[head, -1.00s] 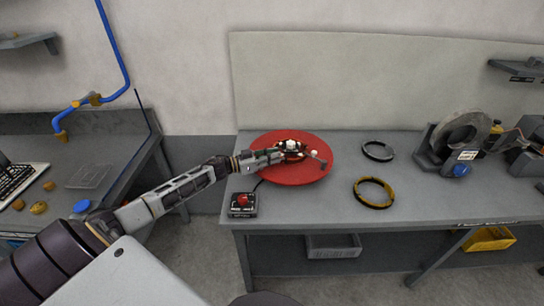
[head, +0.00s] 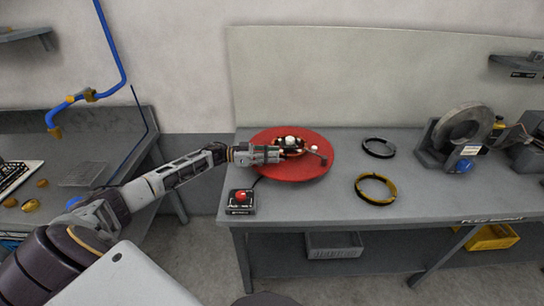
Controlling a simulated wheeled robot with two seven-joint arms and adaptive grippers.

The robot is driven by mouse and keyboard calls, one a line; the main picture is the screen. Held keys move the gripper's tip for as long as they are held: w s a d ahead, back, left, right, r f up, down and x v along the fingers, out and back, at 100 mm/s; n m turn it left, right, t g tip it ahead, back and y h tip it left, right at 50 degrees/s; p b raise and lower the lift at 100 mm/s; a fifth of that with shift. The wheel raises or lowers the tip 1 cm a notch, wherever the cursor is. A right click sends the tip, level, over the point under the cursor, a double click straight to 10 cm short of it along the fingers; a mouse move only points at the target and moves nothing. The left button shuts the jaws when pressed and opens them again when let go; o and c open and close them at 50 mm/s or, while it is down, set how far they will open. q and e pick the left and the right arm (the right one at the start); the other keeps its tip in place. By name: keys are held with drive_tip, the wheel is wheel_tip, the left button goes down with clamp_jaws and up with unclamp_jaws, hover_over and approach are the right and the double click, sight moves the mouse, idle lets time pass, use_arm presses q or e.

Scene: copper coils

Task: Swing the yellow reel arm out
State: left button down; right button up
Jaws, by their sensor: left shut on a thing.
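A round red disc (head: 312,172) lies on the grey bench, carrying a small dark reel with a white-topped hub (head: 291,141). Orange-yellow parts show beside the hub. A short grey crank with a pale knob (head: 315,149) points right from the reel. My left gripper (head: 278,154) reaches in from the left, low over the disc at the near-left side of the hub. It is shut on a reel arm there; its fingers hide most of that arm, so its colour is hard to tell. My right gripper is not in view.
A red-button box (head: 241,201) stands at the bench's near-left corner. A black ring (head: 379,147) and a yellow-black ring (head: 376,188) lie right of the disc. A machine with a grey coil (head: 463,127) stands farther right. Bare bench lies between.

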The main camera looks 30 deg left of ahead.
use_arm(q)
drive_tip(key=shift+w+a+r, duration=0.1)
drive_tip(key=shift+w+r, duration=0.05)
drive_tip(key=shift+r, duration=0.3)
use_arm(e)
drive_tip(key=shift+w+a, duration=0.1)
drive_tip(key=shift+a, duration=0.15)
use_arm(q)
drive_tip(key=c, duration=1.4)
unclamp_jaws()
drive_tip(key=shift+f, duration=0.1)
drive_tip(key=shift+o, duration=0.4)
drive_tip(key=shift+f, duration=0.15)
drive_tip(key=shift+s+f, duration=0.1)
drive_tip(key=shift+s, duration=0.1)
drive_tip(key=v, duration=1.1)
drive_tip(key=shift+s+a, duration=0.2)
drive_tip(key=shift+a, duration=0.15)
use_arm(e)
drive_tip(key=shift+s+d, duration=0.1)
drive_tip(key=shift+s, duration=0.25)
